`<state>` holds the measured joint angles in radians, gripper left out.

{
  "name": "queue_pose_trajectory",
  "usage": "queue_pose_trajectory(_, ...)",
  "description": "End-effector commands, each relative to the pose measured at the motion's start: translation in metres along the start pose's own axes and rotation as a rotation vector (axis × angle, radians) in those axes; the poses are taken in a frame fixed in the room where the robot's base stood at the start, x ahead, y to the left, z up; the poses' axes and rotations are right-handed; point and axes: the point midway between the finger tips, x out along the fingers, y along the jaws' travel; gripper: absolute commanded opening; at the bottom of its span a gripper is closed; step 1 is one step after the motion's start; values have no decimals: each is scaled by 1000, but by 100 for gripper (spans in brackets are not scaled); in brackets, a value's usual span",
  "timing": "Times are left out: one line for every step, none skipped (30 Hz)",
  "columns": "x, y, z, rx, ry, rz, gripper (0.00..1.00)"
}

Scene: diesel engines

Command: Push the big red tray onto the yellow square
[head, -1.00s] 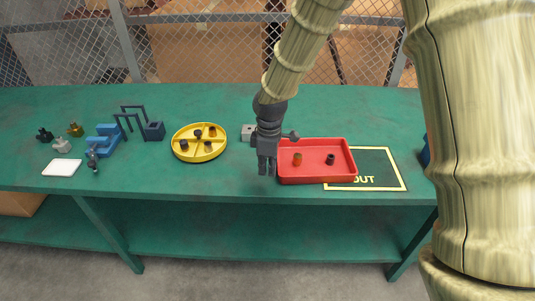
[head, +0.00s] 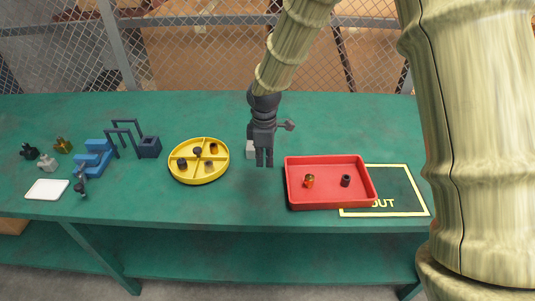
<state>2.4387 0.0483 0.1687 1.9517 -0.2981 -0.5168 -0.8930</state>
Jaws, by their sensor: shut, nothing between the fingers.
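The square's right side is bare. My gripper (head: 264,163) is shut and empty, pointing down to the left of the tray, with a visible gap to the tray's left wall. Its height above the table is hard to tell.
A round yellow divided tray (head: 199,177) with several small parts is to the left. A light grey block (head: 251,149) is partly behind my gripper. Blue fixtures (head: 93,158), a white plate (head: 47,190) and small parts are at the far left. The table's front edge is close to the red tray.

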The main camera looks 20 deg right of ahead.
Motion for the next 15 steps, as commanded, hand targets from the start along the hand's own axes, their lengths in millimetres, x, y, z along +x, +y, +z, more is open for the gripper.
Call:
queue_pose_trajectory(10, -1, 1, 0, -3, -3, 0)
queue_pose_trajectory(15, -1, 1, 0, -2, -3, 0)
queue_pose_trajectory(21, -1, 1, 1, -2, -3, 0)
queue_pose_trajectory(26, -1, 1, 1, -2, -3, 0)
queue_pose_trajectory(30, -1, 1, 1, -2, -3, 0)
queue_pose_trajectory(37, -1, 1, 1, -1, -3, 0)
queue_pose_trajectory(42, -1, 2, 2, -1, -3, 0)
queue_pose_trajectory(46, -1, 2, 2, -2, -3, 0)
queue_pose_trajectory(52, -1, 2, 2, -2, -3, 0)
queue_pose_trajectory(57, -1, 2, 2, -1, -3, 0)
queue_pose_trajectory(61, -1, 2, 2, -2, -3, 0)
queue_pose_trajectory(62, 0, 6, 4, -1, -2, 0)
queue_pose_trajectory(60, 0, 12, 7, 0, -1, 0)
queue_pose_trajectory(60, 0, 17, 7, 0, -1, 0)
queue_pose_trajectory(60, 0, 22, 6, 1, -1, 0)
